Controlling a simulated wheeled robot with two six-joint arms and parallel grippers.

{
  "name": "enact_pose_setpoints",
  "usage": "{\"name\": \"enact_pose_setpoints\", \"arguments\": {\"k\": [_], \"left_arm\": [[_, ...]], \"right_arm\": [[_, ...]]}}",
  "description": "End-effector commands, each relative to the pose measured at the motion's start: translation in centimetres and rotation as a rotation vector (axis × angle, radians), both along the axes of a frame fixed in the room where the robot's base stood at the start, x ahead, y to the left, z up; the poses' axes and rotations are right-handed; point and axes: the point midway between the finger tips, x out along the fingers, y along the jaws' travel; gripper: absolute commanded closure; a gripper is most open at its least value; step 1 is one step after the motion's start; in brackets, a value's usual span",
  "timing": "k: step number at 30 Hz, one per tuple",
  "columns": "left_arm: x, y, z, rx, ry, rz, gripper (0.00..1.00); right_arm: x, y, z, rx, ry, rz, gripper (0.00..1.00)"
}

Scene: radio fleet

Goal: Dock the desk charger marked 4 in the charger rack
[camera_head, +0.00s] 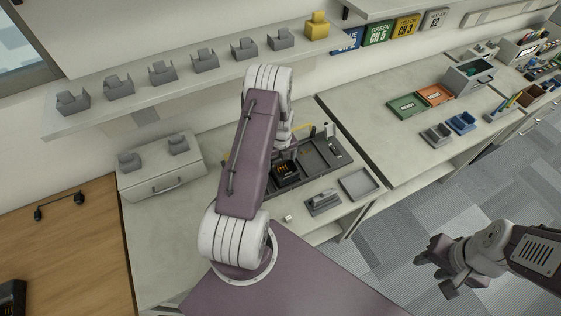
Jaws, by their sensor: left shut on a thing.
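A dark desk charger (284,173) with orange contacts sits low at the dark grey rack tray (326,150) on the middle bench. I cannot read a number on it. My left arm reaches over the bench and bends down; my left gripper (288,152) is mostly hidden behind its own arm, just above the charger, and is shut on it. Whether the charger touches the rack floor cannot be told. My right gripper (433,276) is open and empty over the carpet at the right.
Several grey holders (161,72) and a yellow one (317,27) line the shelf above. A grey device (323,201) and an empty tray (360,184) lie in front of the rack. A drawer box (162,171) stands left. Green (407,106) and orange trays lie on the right bench.

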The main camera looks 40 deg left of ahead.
Motion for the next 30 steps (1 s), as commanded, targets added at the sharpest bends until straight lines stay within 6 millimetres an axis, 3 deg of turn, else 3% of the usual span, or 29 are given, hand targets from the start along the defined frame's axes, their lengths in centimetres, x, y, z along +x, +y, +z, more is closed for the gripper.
{"name": "enact_pose_setpoints", "arguments": {"k": [19, 20, 21, 30], "left_arm": [[0.0, 0.0, -1.7, 0.000, -0.001, 0.000, 0.75], [0.0, 0.0, -1.6, 0.000, -0.001, 0.000, 0.10], [0.0, 0.0, -1.5, 0.000, -0.001, 0.000, 0.00], [0.0, 0.0, -1.3, 0.000, -0.001, 0.000, 0.00]], "right_arm": [[0.0, 0.0, -1.3, 0.000, 0.000, 0.000, 0.61], [0.0, 0.0, -1.2, 0.000, 0.000, 0.000, 0.61], [0.0, 0.0, -1.2, 0.000, 0.000, 0.000, 0.61], [0.0, 0.0, -1.3, 0.000, 0.000, 0.000, 0.61]]}}
